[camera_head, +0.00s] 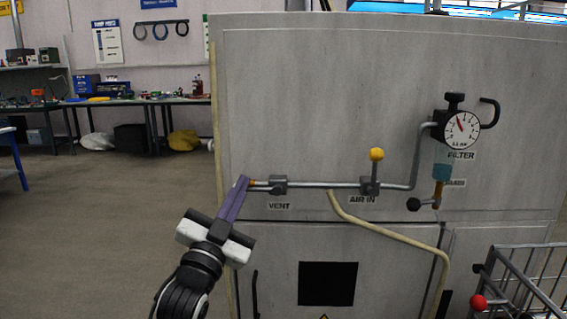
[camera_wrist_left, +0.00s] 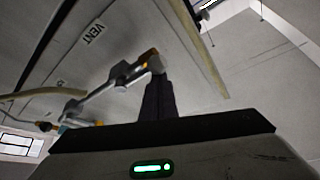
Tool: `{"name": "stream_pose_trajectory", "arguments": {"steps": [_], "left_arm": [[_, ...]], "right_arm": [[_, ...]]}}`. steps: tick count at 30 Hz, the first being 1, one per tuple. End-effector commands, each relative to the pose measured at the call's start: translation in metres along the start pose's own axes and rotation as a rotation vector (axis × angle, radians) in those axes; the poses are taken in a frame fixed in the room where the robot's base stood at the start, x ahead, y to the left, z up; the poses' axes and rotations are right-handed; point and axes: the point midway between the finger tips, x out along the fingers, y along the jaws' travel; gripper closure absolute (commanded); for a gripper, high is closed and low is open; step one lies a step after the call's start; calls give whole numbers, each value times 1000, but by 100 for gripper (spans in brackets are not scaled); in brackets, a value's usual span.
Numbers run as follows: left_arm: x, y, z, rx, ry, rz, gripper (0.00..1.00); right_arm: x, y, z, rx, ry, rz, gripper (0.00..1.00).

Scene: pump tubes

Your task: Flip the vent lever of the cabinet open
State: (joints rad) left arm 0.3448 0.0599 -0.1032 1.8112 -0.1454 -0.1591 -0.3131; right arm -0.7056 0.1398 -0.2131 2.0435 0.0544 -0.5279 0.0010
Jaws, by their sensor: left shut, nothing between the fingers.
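The grey cabinet (camera_head: 330,90) fills the middle and right of the head view, with a metal pipe (camera_head: 325,185) across its front. The vent valve (camera_head: 278,184) is a grey block at the pipe's left end, above the VENT label (camera_head: 279,206); the label also shows in the wrist view (camera_wrist_left: 94,33). My left gripper (camera_head: 243,181) is shut and empty, its fingertips at the pipe's left end, by an orange-brown piece (camera_wrist_left: 149,56). Whether they touch it I cannot tell. No separate vent lever is clearly visible; the fingers may hide it.
The AIR IN valve (camera_head: 369,186) has an upright lever with a yellow knob (camera_head: 377,154). A pressure gauge (camera_head: 462,130) is at the right. A beige hose (camera_head: 390,231) hangs below the pipe. A wire cart (camera_head: 530,275) stands at lower right. Floor at left is clear.

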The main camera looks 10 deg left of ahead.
Motion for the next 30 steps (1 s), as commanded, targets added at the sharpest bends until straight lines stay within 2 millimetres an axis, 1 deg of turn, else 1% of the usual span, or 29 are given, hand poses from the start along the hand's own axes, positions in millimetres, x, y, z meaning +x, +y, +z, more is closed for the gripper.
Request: {"name": "stream_pose_trajectory", "arguments": {"steps": [12,16,20,24,25,26,27,30], "left_arm": [[-1,1,3,1,-6,3,100],[1,0,-1,1,-6,3,100],[7,-2,-17,-1,-4,3,100],[18,-5,-43,-3,0,3,100],[18,-5,-47,-2,0,3,100],[2,0,-36,0,-6,6,100],[-10,1,-35,0,-5,5,100],[-34,2,-35,-1,-3,5,100]], "right_arm": [[1,1,-3,-2,6,1,53],[-2,0,-6,-2,7,1,53],[-12,0,-16,-5,6,3,53],[-26,-1,-32,-12,7,7,53],[-28,-1,-34,-14,6,9,53],[-20,-1,-27,-13,8,9,53],[-17,-1,-26,-11,10,9,53],[-14,0,-21,-10,1,9,53]]}}
